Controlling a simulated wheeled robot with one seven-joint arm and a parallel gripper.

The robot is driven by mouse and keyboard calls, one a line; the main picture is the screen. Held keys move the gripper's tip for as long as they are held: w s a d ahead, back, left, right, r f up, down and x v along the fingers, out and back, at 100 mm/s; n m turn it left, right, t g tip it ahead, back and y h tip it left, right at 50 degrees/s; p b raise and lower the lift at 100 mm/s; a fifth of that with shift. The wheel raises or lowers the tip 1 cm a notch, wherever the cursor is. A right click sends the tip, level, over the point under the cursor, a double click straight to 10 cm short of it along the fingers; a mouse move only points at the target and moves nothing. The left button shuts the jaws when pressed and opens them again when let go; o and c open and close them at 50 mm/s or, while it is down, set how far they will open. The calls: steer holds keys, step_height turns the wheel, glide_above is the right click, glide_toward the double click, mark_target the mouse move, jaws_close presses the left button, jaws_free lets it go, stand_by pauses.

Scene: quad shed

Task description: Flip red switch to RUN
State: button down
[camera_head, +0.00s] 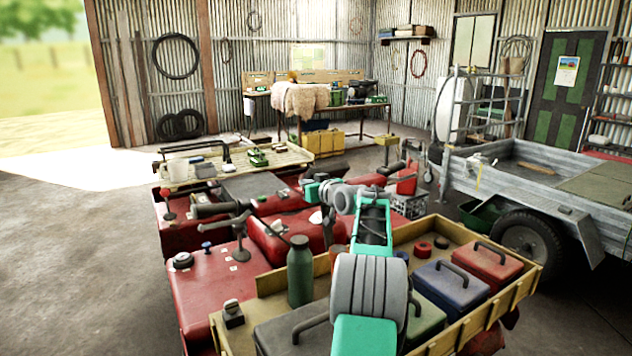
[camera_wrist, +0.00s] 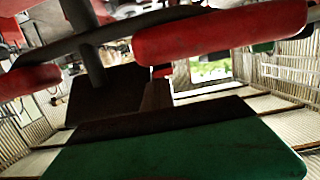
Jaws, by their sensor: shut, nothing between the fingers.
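The red quad bike (camera_head: 205,285) stands in front of me, with dark handlebars and controls. My gripper (camera_head: 308,189) is above its handlebar area in the head view, and its fingers are too small there to make out. In the wrist view the green gripper body (camera_wrist: 190,150) fills the bottom. The dark, narrow fingertips (camera_wrist: 156,93) are together and hold nothing. A small red piece (camera_wrist: 162,72) shows just beyond the tips, under a larger red rounded part (camera_wrist: 220,32). I cannot tell whether the tips touch it, whether it is the red switch, or how it is set.
A wooden tray (camera_head: 535,275) holds several toolboxes and a green bottle (camera_head: 300,270) stands by its left end. A front rack board (camera_head: 238,166) carries small items. A grey trailer (camera_head: 560,185) stands at the right. The concrete floor at the left is clear.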

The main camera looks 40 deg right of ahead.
steer(key=shift+w+a+f, duration=0.1)
steer(key=shift+w+a, duration=0.05)
steer(key=shift+a, duration=0.25)
steer(key=b+v, duration=0.2)
steer(key=v, duration=0.5)
steer(key=shift+s+d, duration=0.2)
steer(key=shift+s, duration=0.3)
